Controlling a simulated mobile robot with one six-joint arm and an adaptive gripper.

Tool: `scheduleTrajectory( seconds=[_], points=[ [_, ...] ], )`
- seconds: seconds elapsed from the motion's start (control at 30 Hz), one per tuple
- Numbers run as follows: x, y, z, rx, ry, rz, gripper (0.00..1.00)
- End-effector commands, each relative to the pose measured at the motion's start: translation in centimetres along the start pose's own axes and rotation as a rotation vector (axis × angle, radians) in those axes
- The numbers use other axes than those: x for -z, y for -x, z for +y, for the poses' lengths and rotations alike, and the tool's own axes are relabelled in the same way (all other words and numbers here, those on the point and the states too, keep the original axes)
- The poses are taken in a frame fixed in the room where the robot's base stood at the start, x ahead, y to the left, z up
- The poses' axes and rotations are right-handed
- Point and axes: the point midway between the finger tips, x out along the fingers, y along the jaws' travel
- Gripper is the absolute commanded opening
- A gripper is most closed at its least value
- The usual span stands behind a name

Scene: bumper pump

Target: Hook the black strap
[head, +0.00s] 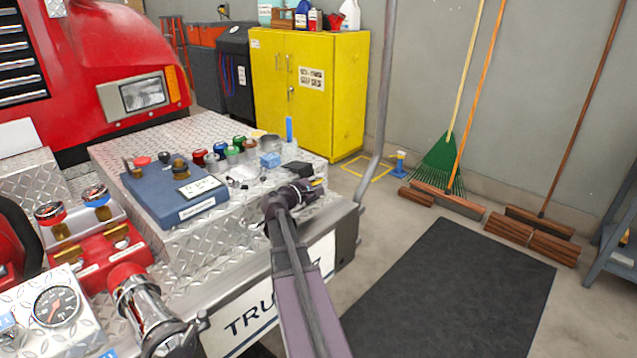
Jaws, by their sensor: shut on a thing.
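My gripper (312,186) is at the end of my arm, low over the right part of the diamond-plate bumper deck (206,130). It is shut on a small dark thing that I take to be the black strap (298,168). The strap is hard to separate from the dark gripper at this size, and its ends are hidden. I cannot make out a hook, or whether the strap touches one.
Left of my gripper are a blue box (172,195) with knobs and a label, several coloured caps (232,153) and a blue block (270,160). A red valve panel (100,255) and gauge (56,305) are nearer. A grey pole (383,100) rises at right; the black mat (455,295) is clear.

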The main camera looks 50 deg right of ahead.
Motion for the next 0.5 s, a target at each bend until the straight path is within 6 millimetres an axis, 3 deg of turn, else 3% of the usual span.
scheduleTrajectory(
  seconds=[0.23,0.27,0.33,0.5],
  points=[
    [-0.02,-0.17,-0.03,0.0,0.001,0.002,0.0],
    [-0.03,-0.2,-0.03,0.0,0.001,0.002,0.25],
    [-0.06,-0.24,-0.04,0.001,0.001,0.001,0.46],
    [-0.13,-0.29,-0.06,0.001,0.001,-0.002,0.5]
  ],
)
